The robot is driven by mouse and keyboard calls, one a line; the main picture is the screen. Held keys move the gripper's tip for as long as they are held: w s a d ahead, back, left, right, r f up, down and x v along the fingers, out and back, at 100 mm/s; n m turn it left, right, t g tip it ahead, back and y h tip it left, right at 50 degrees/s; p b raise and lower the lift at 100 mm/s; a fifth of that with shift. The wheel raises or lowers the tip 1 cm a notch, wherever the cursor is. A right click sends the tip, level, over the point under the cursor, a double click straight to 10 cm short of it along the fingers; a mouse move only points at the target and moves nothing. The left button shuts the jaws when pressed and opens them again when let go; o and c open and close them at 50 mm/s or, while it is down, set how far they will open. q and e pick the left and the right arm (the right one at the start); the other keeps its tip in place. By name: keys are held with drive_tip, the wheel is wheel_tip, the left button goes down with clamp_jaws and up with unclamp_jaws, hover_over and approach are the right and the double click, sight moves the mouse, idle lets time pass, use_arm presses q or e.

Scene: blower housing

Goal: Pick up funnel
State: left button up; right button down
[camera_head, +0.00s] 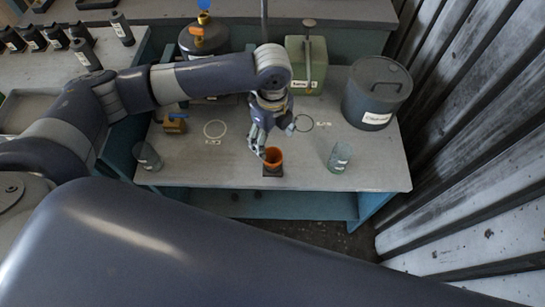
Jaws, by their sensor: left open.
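An orange, open-topped piece (272,154), which looks like the funnel, stands upright in a small dark square base (272,170) near the front middle of the workbench (225,177). My left gripper (274,144) reaches down from above, its fingers open, just above and behind the orange piece. One finger is close to the rim's left side; I cannot tell whether it touches. The lower part of the orange piece is hidden in the base. My right gripper is not in view.
Clear beakers stand at the left (148,156) and right (339,157). A grey lidded bucket (375,97), a green container (306,62) and a metal vessel (203,38) stand behind. A brass-coloured valve piece (174,124) lies left. Corrugated wall bounds the right.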

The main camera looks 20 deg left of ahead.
sight(272, 155)
use_arm(q)
wheel_tip(272, 155, down, 6)
drive_tip(key=shift+w+a+r+p, duration=0.1)
drive_tip(key=shift+a+r+p, duration=0.1)
drive_tip(key=shift+p, duration=0.1)
wheel_tip(272, 155, down, 5)
drive_tip(key=shift+d+f+p, duration=0.1)
drive_tip(key=shift+d+p, duration=0.05)
drive_tip(key=shift+p, duration=0.35)
drive_tip(key=shift+c, duration=0.3)
drive_tip(key=c, duration=0.8)
